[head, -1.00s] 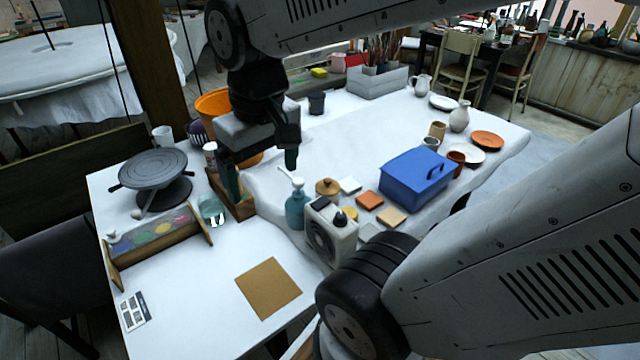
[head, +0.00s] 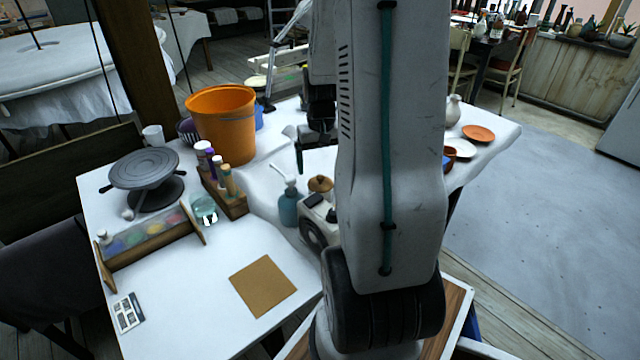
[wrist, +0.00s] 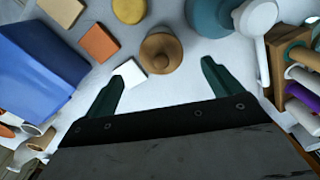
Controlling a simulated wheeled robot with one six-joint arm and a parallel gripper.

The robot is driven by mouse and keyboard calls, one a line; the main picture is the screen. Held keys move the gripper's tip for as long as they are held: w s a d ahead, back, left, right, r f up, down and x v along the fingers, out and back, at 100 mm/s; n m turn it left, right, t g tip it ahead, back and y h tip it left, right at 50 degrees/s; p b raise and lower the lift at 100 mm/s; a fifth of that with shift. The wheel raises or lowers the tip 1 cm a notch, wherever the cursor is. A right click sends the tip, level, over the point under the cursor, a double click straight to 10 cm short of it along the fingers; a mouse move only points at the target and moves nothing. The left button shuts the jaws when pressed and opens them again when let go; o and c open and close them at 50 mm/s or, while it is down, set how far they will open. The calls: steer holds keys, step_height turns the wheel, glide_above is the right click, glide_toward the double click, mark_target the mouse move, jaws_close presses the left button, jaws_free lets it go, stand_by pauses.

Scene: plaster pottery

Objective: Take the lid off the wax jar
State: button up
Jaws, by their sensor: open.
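The wax jar appears to be the small round jar (head: 320,185) with a tan wooden lid and knob, standing on the white table behind the white boxy device. In the wrist view its round lid (wrist: 161,52) is seen from above, with the knob near its middle. My gripper (wrist: 162,71) is open and empty. Its two dark green fingers lie on either side of the lid's line in that view, apart from the lid. In the head view my gripper (head: 300,158) hangs above and behind the jar, partly hidden by my arm. The jar's body is mostly hidden.
An orange bucket (head: 222,125) stands behind left.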

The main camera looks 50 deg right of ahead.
mark_target(320, 176)
step_height(320, 176, down, 5)
steer(key=shift+w+f, duration=0.1)
steer(key=shift+f, duration=0.1)
steer(key=c, duration=1.1)
